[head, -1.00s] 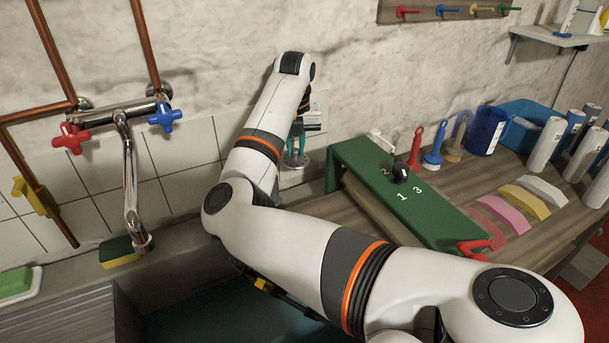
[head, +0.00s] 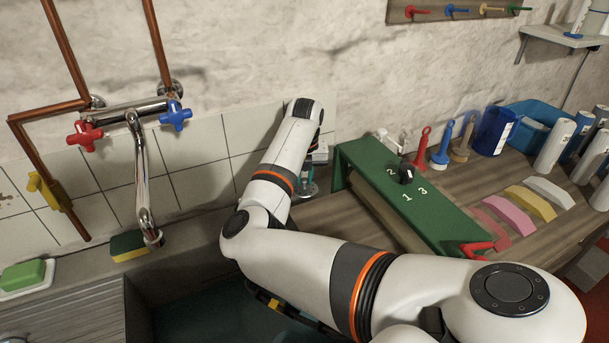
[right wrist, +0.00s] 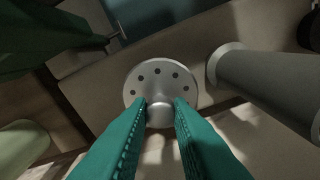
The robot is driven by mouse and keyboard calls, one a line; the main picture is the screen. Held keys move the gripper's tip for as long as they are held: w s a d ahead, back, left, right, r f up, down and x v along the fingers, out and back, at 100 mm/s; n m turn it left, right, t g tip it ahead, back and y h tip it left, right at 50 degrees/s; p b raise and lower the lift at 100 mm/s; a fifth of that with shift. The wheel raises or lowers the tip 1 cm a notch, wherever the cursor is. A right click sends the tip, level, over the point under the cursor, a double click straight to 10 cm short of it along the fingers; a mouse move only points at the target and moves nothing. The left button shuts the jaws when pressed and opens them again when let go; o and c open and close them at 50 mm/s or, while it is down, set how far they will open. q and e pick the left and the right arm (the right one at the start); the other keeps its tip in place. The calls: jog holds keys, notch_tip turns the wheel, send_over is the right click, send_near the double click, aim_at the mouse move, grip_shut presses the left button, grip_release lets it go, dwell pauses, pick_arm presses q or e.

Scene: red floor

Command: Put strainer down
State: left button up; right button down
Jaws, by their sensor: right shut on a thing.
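The strainer (right wrist: 158,82) is a round silver metal disc with small holes around its rim and a knob in the middle. In the right wrist view, the teal fingers of my right gripper (right wrist: 160,106) are closed on either side of the knob. The disc is above or on a beige ledge (right wrist: 185,45); I cannot tell whether it touches. In the head view my right gripper (head: 309,182) is low behind the sink, near the tiled wall, mostly hidden by my right arm. My left gripper is not in view.
The sink basin (head: 190,290) lies in front of the ledge, partly behind my arm. A green numbered box (head: 400,205) stands right of the gripper. A tap (head: 143,190) and a sponge (head: 128,246) are to the left. A grey cylinder (right wrist: 262,82) is close to the strainer.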

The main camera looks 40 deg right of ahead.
aim_at(305, 192)
jog(key=shift+f, duration=0.1)
jog(key=c, duration=1.3)
grip_release()
jog(key=r, duration=0.8)
jog(key=s+a+r+b, duration=0.1)
jog(key=r, duration=0.3)
jog(key=shift+r, duration=0.1)
